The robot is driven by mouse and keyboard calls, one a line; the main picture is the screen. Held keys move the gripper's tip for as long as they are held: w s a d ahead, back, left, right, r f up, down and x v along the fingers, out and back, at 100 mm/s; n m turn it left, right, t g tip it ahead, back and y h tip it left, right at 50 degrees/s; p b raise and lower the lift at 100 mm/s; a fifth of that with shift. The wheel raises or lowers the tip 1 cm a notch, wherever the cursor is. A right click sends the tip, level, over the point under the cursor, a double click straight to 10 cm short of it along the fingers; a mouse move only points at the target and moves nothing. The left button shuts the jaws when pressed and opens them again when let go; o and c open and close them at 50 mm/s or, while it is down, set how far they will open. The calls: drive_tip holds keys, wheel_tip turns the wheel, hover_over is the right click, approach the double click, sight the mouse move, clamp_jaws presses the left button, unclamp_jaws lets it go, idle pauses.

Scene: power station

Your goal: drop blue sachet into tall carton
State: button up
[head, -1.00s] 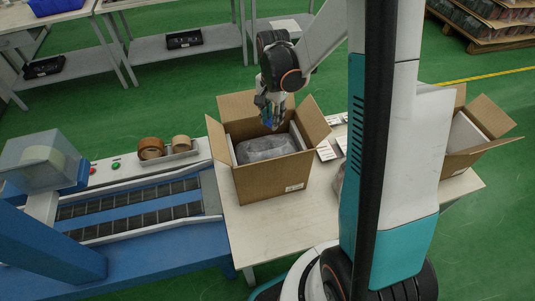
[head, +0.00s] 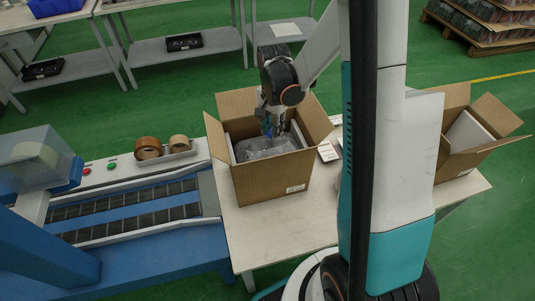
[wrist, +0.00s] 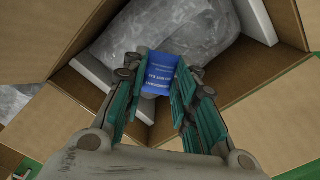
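My gripper (head: 269,124) points down into the mouth of an open brown carton (head: 271,181) on the white table. It is shut on the blue sachet (wrist: 160,73), which shows between the fingertips in the wrist view. In the head view the sachet (head: 268,130) is small and partly hidden by the fingers. The carton holds a grey wrapped bundle (head: 262,148) between pale foam pieces; the bundle (wrist: 170,25) fills much of the wrist view. The sachet is over the bundle; I cannot tell whether they touch.
A second open carton (head: 452,155) with a pale panel stands at the table's right, partly behind my column. A conveyor (head: 130,212) with tape rolls (head: 148,148) is on the left. White cards (head: 327,152) lie beside the first carton.

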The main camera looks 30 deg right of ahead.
drive_tip(key=o, duration=0.4)
wheel_tip(320, 180, up, 12)
idle(0.5)
idle(0.3)
drive_tip(key=shift+s+a+r+n+t, duration=1.3)
drive_tip(key=shift+s+a+n, duration=0.7)
drive_tip(key=shift+s, duration=0.85)
drive_tip(key=shift+s+a+r+n+t, duration=1.1)
drive_tip(key=shift+s+a+r+n, duration=0.45)
drive_tip(key=shift+s+n, duration=1.1)
drive_tip(key=shift+s+a+r+n+t, duration=1.3)
drive_tip(key=shift+s+a+n, duration=0.6)
drive_tip(key=shift+s, duration=1.15)
